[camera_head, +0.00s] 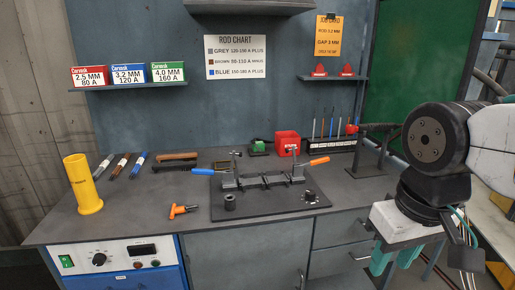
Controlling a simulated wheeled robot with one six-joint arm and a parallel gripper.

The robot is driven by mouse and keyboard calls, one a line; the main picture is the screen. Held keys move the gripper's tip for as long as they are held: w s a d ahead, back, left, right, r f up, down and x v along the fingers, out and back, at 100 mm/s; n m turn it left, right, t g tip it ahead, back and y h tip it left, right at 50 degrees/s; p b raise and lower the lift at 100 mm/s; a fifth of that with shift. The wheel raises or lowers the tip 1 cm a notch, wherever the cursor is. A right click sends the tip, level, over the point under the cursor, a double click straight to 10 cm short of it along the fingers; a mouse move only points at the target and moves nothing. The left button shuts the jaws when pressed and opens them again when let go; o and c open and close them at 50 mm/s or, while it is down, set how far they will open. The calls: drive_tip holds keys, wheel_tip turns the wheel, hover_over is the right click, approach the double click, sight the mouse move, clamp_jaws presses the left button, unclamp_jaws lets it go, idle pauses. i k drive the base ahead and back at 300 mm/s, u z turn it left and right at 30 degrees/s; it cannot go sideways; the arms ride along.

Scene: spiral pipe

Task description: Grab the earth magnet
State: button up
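No object in view is labelled as the earth magnet, and I cannot tell for sure which one it is. Two small red pieces, a left one (319,70) and a right one (346,70), sit on the right wall shelf. A small green and black block (258,147) stands at the back of the bench. A dark round piece with a post (309,196) lies on the black plate.
The dark bench (150,215) holds a yellow cylinder (82,185), an orange tool (182,210), a red box (287,143) and a black plate (262,209) with a clamp fixture (265,180). A dark stand (368,165) is near my arm. The front left of the bench is mostly clear.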

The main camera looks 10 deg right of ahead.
sight(261, 144)
drive_tip(key=k, duration=0.5)
drive_tip(key=u, duration=1.35)
drive_tip(key=i, duration=1.5)
drive_tip(key=z, duration=0.8)
drive_tip(key=i, duration=0.45)
drive_tip(key=z, duration=0.6)
